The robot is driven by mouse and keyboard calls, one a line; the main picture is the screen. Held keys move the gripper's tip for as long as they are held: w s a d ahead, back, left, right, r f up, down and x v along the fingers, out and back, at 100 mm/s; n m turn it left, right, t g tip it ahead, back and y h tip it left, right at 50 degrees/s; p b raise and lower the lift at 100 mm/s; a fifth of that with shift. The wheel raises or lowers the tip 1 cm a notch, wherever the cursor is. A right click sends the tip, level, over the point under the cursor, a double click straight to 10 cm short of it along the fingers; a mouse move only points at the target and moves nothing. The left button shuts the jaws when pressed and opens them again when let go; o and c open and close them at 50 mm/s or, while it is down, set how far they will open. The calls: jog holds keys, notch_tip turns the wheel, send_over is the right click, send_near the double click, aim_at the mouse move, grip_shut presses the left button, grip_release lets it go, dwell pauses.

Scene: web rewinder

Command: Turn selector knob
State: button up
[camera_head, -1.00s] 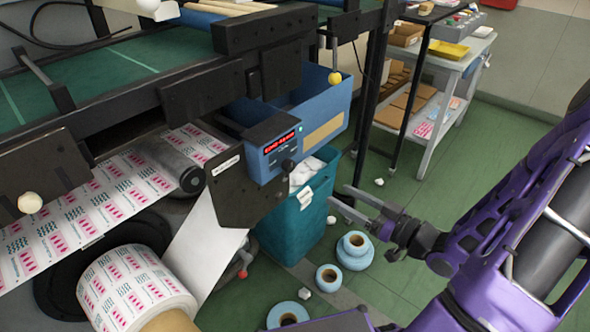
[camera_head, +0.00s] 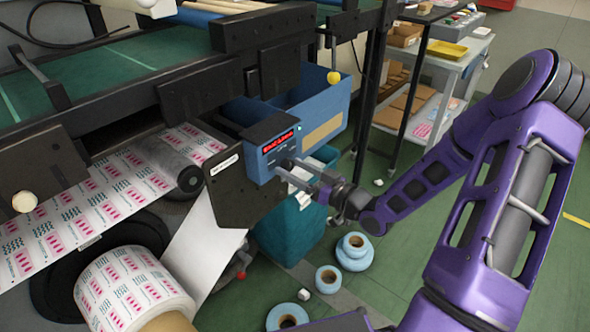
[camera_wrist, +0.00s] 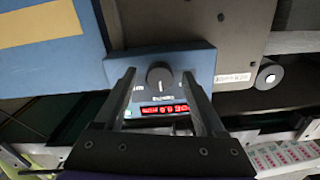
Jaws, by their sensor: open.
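The selector knob (camera_wrist: 159,75) is black and round with a pale pointer line, on the face of a blue control box (camera_wrist: 195,60) with a red lit display (camera_wrist: 163,109). In the wrist view it sits between the two open fingers of my gripper (camera_wrist: 159,80), with gaps on both sides. In the head view the control box (camera_head: 254,158) is on the machine's black side plate (camera_head: 238,200), and my gripper (camera_head: 285,169) is at its lower right face, hiding the knob. I cannot tell how far the fingertips reach past the knob.
A teal bin (camera_head: 285,235) stands under my gripper, and a blue tray (camera_head: 335,100) sits behind the control box. Blue-edged rolls (camera_head: 354,250) lie on the floor. A printed label roll (camera_head: 130,290) is at lower left. A grey cart (camera_head: 455,65) stands at the back right.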

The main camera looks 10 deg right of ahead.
grip_shut()
jog(key=shift+r+m+p, duration=0.1)
jog(key=shift+m+p, duration=0.2)
jog(key=m+p, duration=0.2)
jog(key=shift+r+m, duration=0.1)
jog(key=shift+m, duration=0.2)
jog(key=m+p, duration=0.3)
jog(key=m, duration=0.2)
jog(key=shift+m, duration=0.3)
jog(key=shift+f, duration=0.2)
dwell(0.4)
grip_release()
